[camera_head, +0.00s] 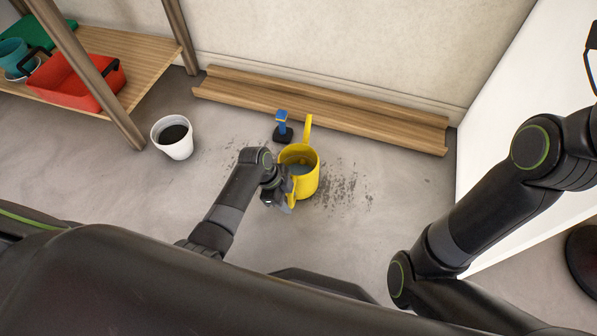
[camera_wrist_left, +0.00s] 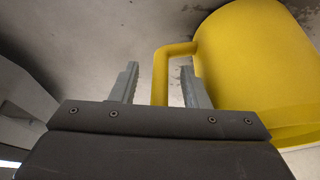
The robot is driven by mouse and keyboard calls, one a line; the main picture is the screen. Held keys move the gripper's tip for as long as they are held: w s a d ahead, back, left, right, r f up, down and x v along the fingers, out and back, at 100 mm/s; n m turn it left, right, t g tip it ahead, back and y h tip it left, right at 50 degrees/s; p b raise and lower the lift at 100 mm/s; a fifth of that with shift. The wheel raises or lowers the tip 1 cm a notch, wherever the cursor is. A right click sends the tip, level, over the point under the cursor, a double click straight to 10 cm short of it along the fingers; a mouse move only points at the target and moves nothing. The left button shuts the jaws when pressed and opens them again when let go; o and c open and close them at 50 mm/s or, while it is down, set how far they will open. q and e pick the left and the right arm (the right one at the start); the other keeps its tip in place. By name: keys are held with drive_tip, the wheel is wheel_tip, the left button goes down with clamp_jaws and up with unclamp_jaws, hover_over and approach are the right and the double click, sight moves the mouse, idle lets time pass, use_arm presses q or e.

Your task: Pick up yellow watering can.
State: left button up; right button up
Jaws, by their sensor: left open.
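The yellow watering can (camera_head: 306,177) stands upright on the grey floor in the middle of the head view, with its spout pointing to the back. Its body (camera_wrist_left: 255,60) fills the right of the left wrist view, and its handle (camera_wrist_left: 160,75) shows at the body's left side. My left gripper (camera_head: 285,199) is at the near side of the can. In the left wrist view its two fingers (camera_wrist_left: 158,85) are apart, with the handle between them, closer to the right finger. I cannot tell whether they touch it. My right gripper is not in view.
A small blue-handled tool (camera_head: 282,128) stands just behind the can. A white pot (camera_head: 172,138) with dark contents stands to the left. A wooden shelf (camera_head: 150,55) holds a red basket (camera_head: 70,85). A wooden ledge (camera_head: 330,115) lies along the wall. Floor right of the can is clear, with scattered dirt.

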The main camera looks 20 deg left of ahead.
use_arm(q)
drive_tip(key=shift+c, duration=0.2)
clamp_jaws()
drive_tip(key=shift+r, duration=0.2)
idle(0.4)
